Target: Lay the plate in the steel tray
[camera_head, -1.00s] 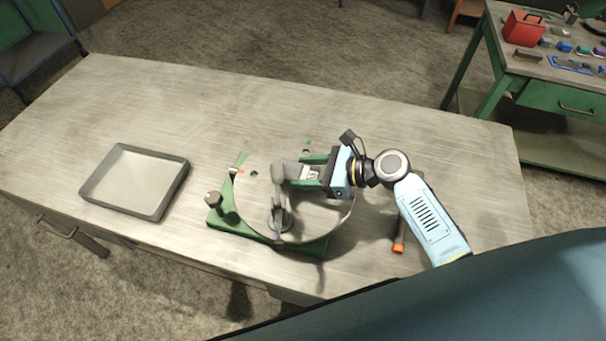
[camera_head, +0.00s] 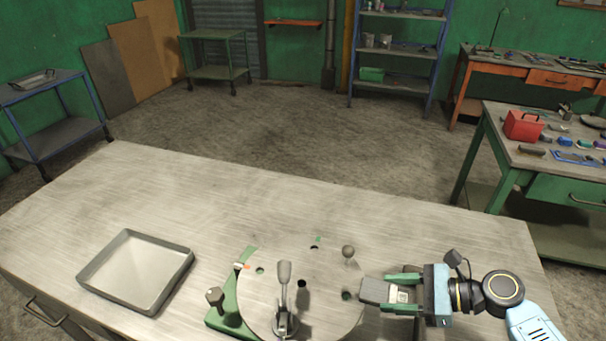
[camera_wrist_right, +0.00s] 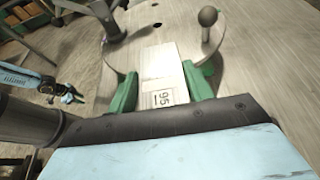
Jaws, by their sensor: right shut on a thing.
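The plate (camera_head: 374,291) is a small flat grey rectangle with a white label reading 95. My right gripper (camera_head: 396,292) is shut on its labelled end, at the right side of a round grey disc. The plate's free end points left and overlaps the disc's edge in the head view; I cannot tell its height above it. In the right wrist view the plate (camera_wrist_right: 164,62) sits between the green fingers. The steel tray (camera_head: 137,272), shallow and grey, lies empty on the bench at left.
The disc (camera_head: 262,292), with several holes, rests on a green base (camera_head: 226,312). An upright clamp handle (camera_head: 284,280) and a ball knob (camera_head: 348,252) stand around it. The bench (camera_head: 200,200) is clear behind the tray and disc.

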